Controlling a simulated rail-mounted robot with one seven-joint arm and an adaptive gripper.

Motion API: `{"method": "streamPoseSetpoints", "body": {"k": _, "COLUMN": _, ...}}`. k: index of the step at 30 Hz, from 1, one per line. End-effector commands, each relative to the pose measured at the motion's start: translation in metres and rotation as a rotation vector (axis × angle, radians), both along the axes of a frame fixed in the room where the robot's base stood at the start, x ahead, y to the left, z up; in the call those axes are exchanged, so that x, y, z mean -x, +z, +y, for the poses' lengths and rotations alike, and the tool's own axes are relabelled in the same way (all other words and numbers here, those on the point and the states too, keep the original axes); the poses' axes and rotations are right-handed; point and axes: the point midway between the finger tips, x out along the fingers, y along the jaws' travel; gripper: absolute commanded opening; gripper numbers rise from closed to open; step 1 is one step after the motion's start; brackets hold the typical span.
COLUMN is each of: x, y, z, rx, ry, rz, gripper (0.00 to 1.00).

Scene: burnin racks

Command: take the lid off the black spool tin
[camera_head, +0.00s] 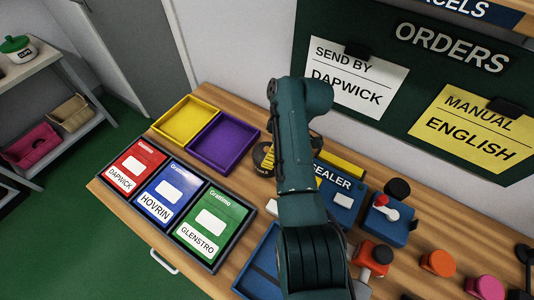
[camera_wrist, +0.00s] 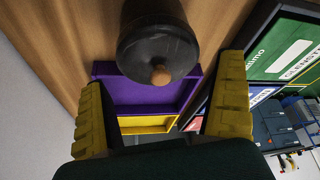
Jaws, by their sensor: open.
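The black spool tin (camera_wrist: 150,14) stands on the wooden bench in the wrist view, with its round dark lid (camera_wrist: 150,48) on top and a small wooden knob (camera_wrist: 161,75) on the lid. My gripper (camera_wrist: 165,85) is open, its yellow fingers to the left and right of the knob and apart from it. Nothing is between the fingertips. In the head view the black tin (camera_head: 259,153) shows only in part behind my arm and a yellow finger, just right of the purple tray.
A purple tray (camera_head: 248,133) and a yellow tray (camera_head: 202,106) lie left of the tin. Red, blue and green labelled boxes (camera_head: 160,196) line the front edge. A blue sealer (camera_head: 345,200) and a device with a red knob (camera_head: 394,228) stand to the right.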

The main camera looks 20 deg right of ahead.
Motion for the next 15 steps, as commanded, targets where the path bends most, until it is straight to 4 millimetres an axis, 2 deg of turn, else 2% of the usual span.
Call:
{"method": "streamPoseSetpoints", "body": {"k": 1, "x": -0.0019, "y": -0.0118, "z": 0.0031, "rx": -0.001, "ry": 0.0, "rz": 0.001, "gripper": 1.0}}
{"method": "streamPoseSetpoints", "body": {"k": 3, "x": -0.0035, "y": -0.0173, "z": 0.0051, "rx": 0.001, "ry": 0.0, "rz": 0.0, "gripper": 1.0}}
{"method": "streamPoseSetpoints", "body": {"k": 9, "x": -0.004, "y": -0.0164, "z": 0.0052, "rx": 0.001, "ry": -0.001, "rz": -0.002, "gripper": 1.0}}
{"method": "streamPoseSetpoints", "body": {"k": 15, "x": -0.0039, "y": -0.0165, "z": 0.0052, "rx": 0.001, "ry": -0.001, "rz": -0.002, "gripper": 0.62}}
